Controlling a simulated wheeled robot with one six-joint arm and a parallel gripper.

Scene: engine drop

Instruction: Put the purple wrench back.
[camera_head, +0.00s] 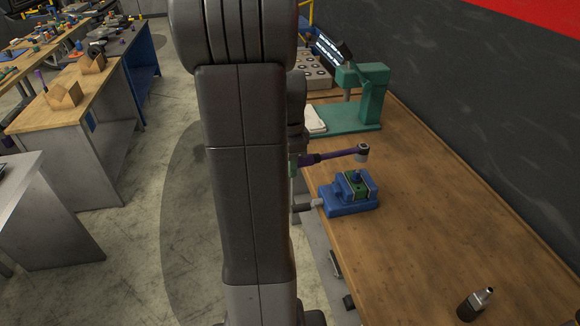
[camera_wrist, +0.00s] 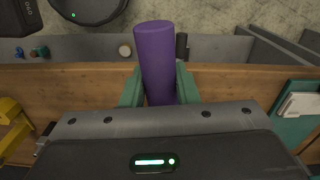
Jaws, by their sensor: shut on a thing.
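The purple wrench (camera_head: 335,156) is held level above the wooden bench, with its grey socket-like head (camera_head: 362,153) out to the right. In the wrist view its thick purple handle (camera_wrist: 155,55) stands between the green fingers of my gripper (camera_wrist: 158,88). My gripper is shut on the handle. In the head view my own arm hides most of the gripper and the handle's rear end. The wrench's head appears above and behind a blue vise (camera_head: 345,208) that holds a green and dark part. I cannot identify the wrench's storage place.
A teal press (camera_head: 372,100) stands farther back on the wooden bench (camera_head: 440,210), with a white item by its base. A grey tray of round parts (camera_head: 318,76) lies behind it. The bench's right middle is clear.

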